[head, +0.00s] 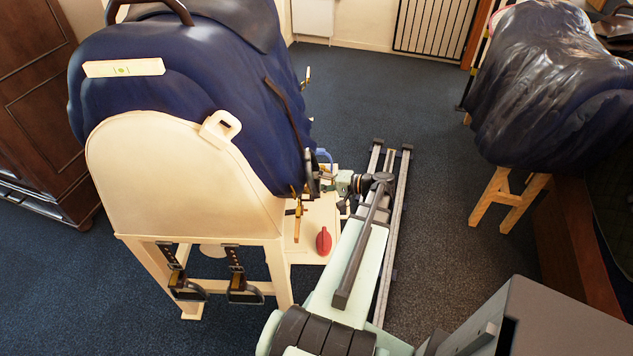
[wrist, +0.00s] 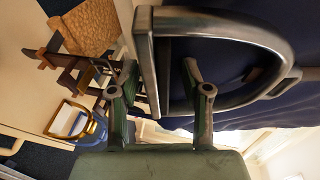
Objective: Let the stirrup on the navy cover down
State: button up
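The navy cover (head: 190,75) lies over a saddle on a cream stand (head: 170,180). A dark strap (head: 284,103) runs down its right side. The metal stirrup (head: 312,175) is at the cover's lower right edge. In the wrist view the stirrup (wrist: 148,65) fills the upper middle, its flat bar upright in the picture and its curved loop to the right, against navy cloth. My gripper (wrist: 160,70) is at the bar, one finger on each side, with the right finger inside the loop. The fingers look apart, with a gap to the bar. In the head view my gripper (head: 328,182) is partly hidden.
A red object (head: 323,241) rests on the stand's low shelf. A yellowish piece (head: 299,220) hangs above it. Two other stirrups (head: 187,291) (head: 244,292) hang on straps at the stand's front. A plastic-covered saddle (head: 545,85) stands right.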

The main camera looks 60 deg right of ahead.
jog(key=shift+s, duration=0.1)
jog(key=v, duration=1.2)
jog(key=shift+a, duration=0.1)
